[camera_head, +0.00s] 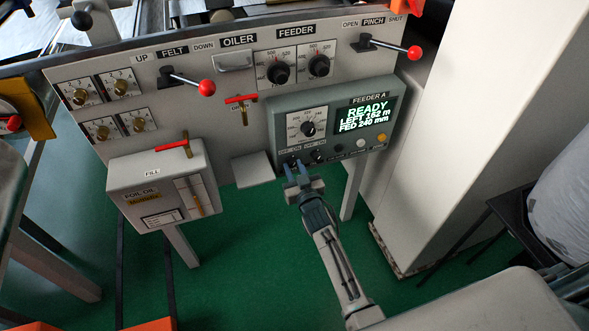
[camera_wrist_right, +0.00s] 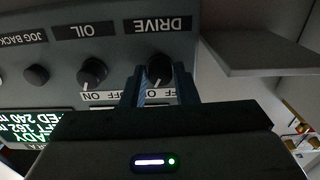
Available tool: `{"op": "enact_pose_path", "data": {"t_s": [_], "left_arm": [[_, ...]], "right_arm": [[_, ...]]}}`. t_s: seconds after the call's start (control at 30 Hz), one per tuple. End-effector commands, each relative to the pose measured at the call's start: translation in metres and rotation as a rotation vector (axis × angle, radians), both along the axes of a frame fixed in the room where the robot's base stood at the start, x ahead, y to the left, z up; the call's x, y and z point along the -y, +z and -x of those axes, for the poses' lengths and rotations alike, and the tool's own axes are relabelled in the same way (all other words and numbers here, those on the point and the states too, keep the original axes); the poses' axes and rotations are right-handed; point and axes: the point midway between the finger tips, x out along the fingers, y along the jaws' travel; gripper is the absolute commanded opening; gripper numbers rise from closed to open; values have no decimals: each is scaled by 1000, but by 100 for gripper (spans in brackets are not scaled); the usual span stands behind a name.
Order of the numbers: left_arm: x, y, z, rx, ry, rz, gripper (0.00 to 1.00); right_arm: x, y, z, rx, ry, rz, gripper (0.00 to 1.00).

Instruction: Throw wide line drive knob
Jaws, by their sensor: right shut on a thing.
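The wrist view shows the panel upside down. My right gripper (camera_head: 297,170) reaches up to the lower left of this box. In the wrist view its fingers (camera_wrist_right: 158,84) stand on either side of the drive knob and are shut on it. The fingers hide part of the knob and its OFF/ON label, so I cannot tell its setting. My left gripper is not in view.
The similar oil knob (camera_wrist_right: 92,72) is close beside the drive knob, then the jog back button (camera_wrist_right: 37,75). A grey ledge (camera_wrist_right: 265,50) juts out on the other side. The display (camera_head: 364,119) reads READY. A foil oil box (camera_head: 160,180) hangs left; green floor lies below.

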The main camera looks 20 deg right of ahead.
Motion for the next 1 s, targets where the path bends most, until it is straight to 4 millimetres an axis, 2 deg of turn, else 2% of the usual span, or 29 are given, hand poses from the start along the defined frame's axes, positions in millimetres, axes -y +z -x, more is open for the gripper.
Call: {"op": "enact_pose_path", "data": {"t_s": [0.27,1.0], "left_arm": [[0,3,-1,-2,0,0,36],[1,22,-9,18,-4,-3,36]], "right_arm": [[0,-1,0,4,0,159,4],[1,0,0,28,0,819,4]]}}
